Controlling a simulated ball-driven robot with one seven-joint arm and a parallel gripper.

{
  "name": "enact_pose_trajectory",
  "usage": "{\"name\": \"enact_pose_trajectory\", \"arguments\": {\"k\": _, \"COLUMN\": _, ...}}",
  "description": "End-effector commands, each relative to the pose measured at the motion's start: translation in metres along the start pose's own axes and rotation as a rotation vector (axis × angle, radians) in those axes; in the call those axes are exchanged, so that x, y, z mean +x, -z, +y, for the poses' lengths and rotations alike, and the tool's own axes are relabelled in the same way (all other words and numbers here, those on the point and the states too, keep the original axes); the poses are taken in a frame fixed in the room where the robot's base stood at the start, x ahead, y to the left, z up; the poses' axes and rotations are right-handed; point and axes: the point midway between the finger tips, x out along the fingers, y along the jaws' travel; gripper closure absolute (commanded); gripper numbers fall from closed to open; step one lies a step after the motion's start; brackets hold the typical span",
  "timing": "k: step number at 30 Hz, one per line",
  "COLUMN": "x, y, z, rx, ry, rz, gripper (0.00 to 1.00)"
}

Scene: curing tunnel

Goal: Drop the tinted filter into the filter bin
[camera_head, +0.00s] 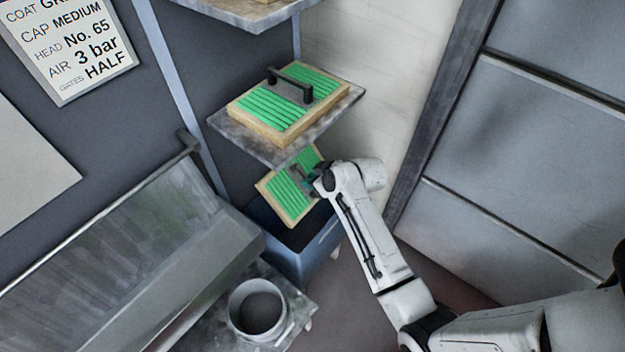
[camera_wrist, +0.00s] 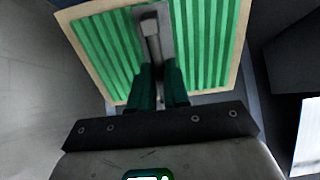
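A green pleated filter with a pale wooden frame (camera_head: 283,200) hangs tilted from my gripper (camera_head: 309,178). In the wrist view the filter (camera_wrist: 95,45) fills the top of the picture, and the dark green fingers of my gripper (camera_wrist: 160,80) are closed around its dark handle (camera_wrist: 150,30). The open blue-grey bin (camera_head: 318,257) is just below the held filter, which covers part of its opening. I cannot see any contact between the filter and the bin. A second green filter with a black handle (camera_head: 268,108) lies on the shelf above.
The grey shelf (camera_head: 222,128) sits close above the held filter. A sloping metal trough (camera_head: 130,235) is at left, and a grey bucket (camera_head: 257,310) stands in front of the bin. A pale wall and grey panels (camera_head: 530,150) stand at right.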

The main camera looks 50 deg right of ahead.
Motion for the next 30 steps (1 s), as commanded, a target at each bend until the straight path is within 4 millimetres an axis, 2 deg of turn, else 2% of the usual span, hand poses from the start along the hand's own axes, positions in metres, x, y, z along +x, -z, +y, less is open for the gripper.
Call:
{"name": "enact_pose_trajectory", "arguments": {"k": 1, "x": 0.0, "y": 0.0, "z": 0.0, "rx": 0.0, "ry": 0.0, "rz": 0.001, "gripper": 0.79}}
{"name": "enact_pose_trajectory", "arguments": {"k": 8, "x": 0.0, "y": 0.0, "z": 0.0, "rx": 0.0, "ry": 0.0, "rz": 0.0, "gripper": 0.57}}
{"name": "enact_pose_trajectory", "arguments": {"k": 19, "x": -0.005, "y": -0.001, "z": 0.001, "rx": -0.001, "ry": -0.002, "rz": -0.002, "gripper": 0.56}}
{"name": "enact_pose_trajectory", "arguments": {"k": 23, "x": -0.02, "y": -0.001, "z": 0.001, "rx": -0.005, "ry": -0.002, "rz": -0.001, "gripper": 0.56}}
{"name": "enact_pose_trajectory", "arguments": {"k": 30, "x": -0.063, "y": -0.001, "z": 0.001, "rx": -0.004, "ry": -0.003, "rz": -0.001, "gripper": 0.56}}
